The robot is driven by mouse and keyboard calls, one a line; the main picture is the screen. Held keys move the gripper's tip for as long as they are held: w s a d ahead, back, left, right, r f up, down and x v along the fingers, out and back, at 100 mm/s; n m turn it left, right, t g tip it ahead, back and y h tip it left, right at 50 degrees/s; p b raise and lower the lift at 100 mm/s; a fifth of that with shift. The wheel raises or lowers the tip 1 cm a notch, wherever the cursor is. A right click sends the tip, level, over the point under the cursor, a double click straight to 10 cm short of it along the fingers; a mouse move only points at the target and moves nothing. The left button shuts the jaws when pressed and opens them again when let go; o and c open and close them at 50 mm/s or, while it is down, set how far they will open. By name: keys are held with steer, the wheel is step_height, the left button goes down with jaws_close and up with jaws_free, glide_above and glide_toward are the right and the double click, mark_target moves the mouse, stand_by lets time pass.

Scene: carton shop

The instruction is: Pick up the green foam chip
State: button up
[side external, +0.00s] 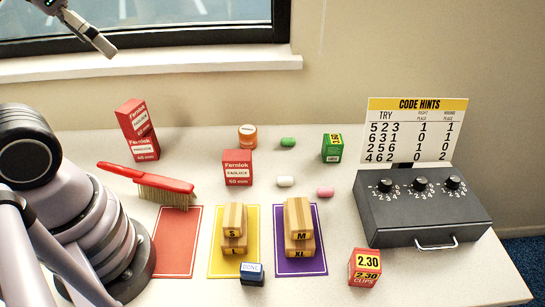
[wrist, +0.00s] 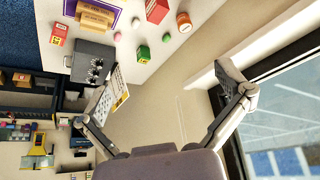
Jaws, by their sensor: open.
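The green foam chip (side external: 288,142) lies on the white table, between an orange-capped jar and a small green box. It also shows in the wrist view (wrist: 167,38), small and near the top. A white foam chip (side external: 285,181) and a pink foam chip (side external: 325,191) lie nearer the front. My gripper (wrist: 168,74) is open and empty, its two fingers spread wide apart in the wrist view. In the side view only part of it shows at the top left, high in front of the window and well away from the green chip.
An orange jar (side external: 248,136), red padlock box (side external: 238,168) and green box (side external: 332,148) stand around the chips. A dark dial box (side external: 420,215) with a hint card (side external: 415,130) is at right.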

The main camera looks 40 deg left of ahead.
steer(key=c, duration=0.4)
steer(key=shift+w, duration=0.1)
